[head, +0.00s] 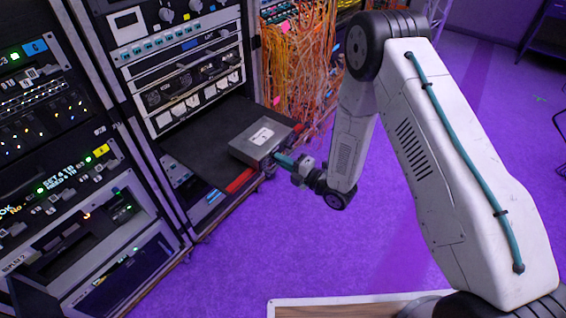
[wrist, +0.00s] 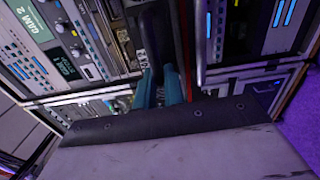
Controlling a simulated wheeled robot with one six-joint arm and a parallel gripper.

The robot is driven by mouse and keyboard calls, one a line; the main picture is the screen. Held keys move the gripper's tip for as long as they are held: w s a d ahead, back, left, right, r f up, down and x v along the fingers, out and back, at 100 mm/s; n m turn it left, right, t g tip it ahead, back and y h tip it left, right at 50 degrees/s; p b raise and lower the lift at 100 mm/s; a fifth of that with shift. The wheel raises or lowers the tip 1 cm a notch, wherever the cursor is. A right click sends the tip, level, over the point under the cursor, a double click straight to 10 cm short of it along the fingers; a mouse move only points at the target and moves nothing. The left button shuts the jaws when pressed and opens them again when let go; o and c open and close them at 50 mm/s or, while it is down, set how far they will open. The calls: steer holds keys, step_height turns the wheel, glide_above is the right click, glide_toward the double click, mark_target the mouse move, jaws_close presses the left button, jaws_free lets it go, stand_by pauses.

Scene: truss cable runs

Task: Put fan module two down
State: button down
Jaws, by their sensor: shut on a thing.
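Fan module two appears to be the flat grey box (head: 250,147) with a pale label on top, in the middle of the head view. My gripper (head: 284,160) is shut on its near right side, with teal fingers at its edge. In the wrist view the module's grey face (wrist: 185,156) and dark screwed edge strip fill the bottom, and the teal fingers of my gripper (wrist: 160,88) meet that strip. The module is over the right part of a black shelf (head: 195,140) in the rack. I cannot tell whether it touches the shelf.
Rack units with lit panels (head: 60,180) stand at the left. A red strip (head: 240,180) lies along the shelf's front edge. Orange cables (head: 298,70) hang densely behind the module. The purple floor (head: 300,240) is open in front of the rack.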

steer(key=shift+f, duration=0.3)
steer(key=shift+f, duration=0.15)
steer(key=c, duration=1.9)
jaws_free()
steer(key=shift+f, duration=0.15)
steer(key=o, duration=0.4)
steer(key=shift+r, duration=0.2)
steer(key=v, duration=1.2)
